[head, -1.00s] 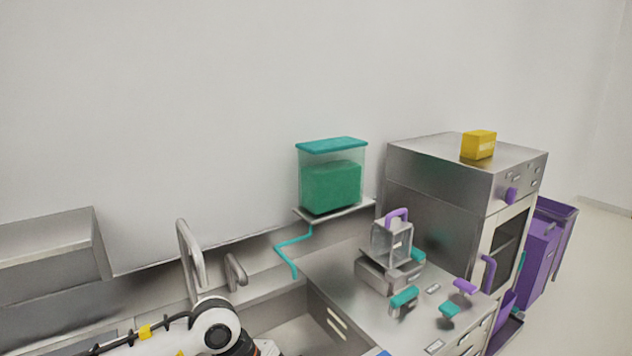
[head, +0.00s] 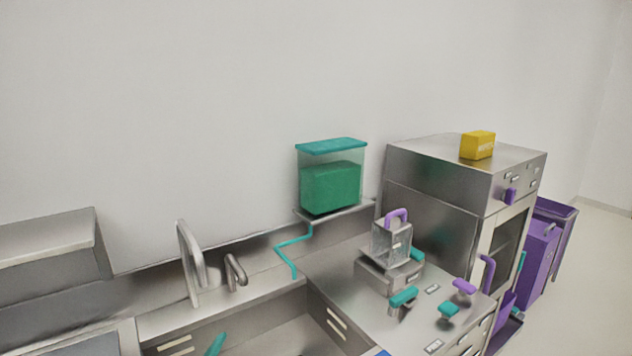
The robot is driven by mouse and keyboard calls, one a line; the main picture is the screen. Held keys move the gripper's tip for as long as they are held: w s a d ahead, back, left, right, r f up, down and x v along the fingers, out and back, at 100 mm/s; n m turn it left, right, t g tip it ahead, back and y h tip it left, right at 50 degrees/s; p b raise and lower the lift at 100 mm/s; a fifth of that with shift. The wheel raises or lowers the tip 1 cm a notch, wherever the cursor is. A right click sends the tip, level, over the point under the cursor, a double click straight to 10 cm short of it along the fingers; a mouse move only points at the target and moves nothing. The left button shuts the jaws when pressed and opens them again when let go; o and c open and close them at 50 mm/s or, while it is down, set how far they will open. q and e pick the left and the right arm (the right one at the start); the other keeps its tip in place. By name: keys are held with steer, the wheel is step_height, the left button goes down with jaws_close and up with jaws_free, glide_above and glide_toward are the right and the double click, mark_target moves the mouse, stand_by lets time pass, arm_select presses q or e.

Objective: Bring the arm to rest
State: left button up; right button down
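Neither of my grippers shows in the head view, and no part of my arms is in the picture. A steel fryer-like unit (head: 388,268) with a basket (head: 391,243) and a purple handle stands on the steel counter (head: 330,268). The basket sits on top of the unit. A clear tank (head: 331,183) with green contents and a teal lid stands on a wall shelf behind the counter.
A steel oven cabinet (head: 436,178) with a yellow box (head: 477,145) on top stands at the right. Purple bins (head: 540,258) stand beyond it. A sink with a faucet (head: 190,263) is at the lower left. A steel box (head: 45,245) is at the far left.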

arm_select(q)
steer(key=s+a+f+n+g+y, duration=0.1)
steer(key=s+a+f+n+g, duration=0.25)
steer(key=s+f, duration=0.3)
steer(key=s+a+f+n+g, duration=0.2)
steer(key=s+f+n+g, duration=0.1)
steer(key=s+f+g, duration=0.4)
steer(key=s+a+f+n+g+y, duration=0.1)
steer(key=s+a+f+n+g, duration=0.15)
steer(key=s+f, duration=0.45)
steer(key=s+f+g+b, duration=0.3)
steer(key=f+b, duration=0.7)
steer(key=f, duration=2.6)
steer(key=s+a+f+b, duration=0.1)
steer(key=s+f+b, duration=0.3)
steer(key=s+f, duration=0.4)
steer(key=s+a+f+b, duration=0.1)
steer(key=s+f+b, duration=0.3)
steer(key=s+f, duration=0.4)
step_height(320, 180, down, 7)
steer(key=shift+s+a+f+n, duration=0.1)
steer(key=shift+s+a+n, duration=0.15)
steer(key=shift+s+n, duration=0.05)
